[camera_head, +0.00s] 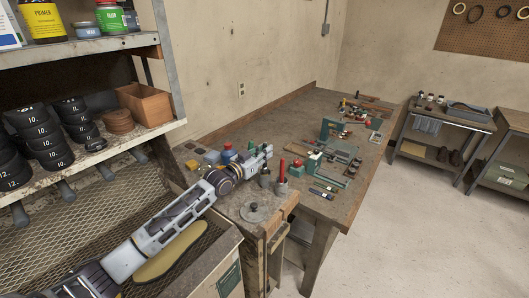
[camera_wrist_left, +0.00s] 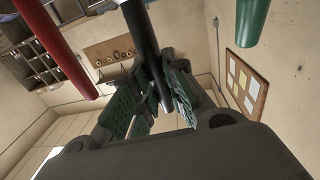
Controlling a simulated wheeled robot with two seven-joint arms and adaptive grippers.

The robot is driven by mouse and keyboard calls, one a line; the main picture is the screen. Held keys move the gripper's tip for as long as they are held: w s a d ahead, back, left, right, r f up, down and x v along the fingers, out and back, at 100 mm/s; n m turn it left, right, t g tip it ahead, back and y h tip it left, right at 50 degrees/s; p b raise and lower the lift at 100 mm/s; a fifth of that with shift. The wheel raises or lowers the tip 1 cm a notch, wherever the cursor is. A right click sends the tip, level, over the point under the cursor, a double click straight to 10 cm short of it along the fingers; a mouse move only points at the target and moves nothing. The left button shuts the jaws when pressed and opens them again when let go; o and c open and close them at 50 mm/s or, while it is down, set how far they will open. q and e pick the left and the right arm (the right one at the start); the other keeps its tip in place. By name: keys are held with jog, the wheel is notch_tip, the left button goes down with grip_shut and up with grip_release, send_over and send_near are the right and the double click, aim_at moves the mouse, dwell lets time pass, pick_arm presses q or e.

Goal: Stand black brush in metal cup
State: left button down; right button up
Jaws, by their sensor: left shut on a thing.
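My left gripper (camera_head: 266,153) reaches over the near end of the workbench. In the left wrist view its green-padded fingers (camera_wrist_left: 155,88) are shut on a black rod-like handle (camera_wrist_left: 140,28), which looks like the black brush. The brush's far end is out of that view. In the head view a small grey cup (camera_head: 282,188), which looks like the metal cup, stands just right of and below the gripper. A red-handled tool (camera_head: 282,170) stands upright in it. Whether the brush touches the cup cannot be told. My right gripper is not in view.
A red handle (camera_wrist_left: 62,40) and a green handle (camera_wrist_left: 251,20) flank the brush in the left wrist view. A round grey lidded thing (camera_head: 255,212) lies in front of the cup. Red and green bench tools (camera_head: 308,165) crowd the right. Shelves (camera_head: 90,150) stand left.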

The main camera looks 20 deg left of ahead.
pick_arm(q)
jog(key=shift+f+b, duration=0.35)
jog(key=shift+f, duration=0.4)
jog(key=c, duration=1.4)
grip_release()
jog(key=shift+o, duration=0.2)
jog(key=shift+s+f, duration=0.1)
jog(key=shift+s, duration=0.1)
jog(key=v, duration=1.1)
jog(key=shift+s+a, duration=0.2)
jog(key=shift+s, duration=0.05)
jog(key=shift+s, duration=0.1)
dwell(0.3)
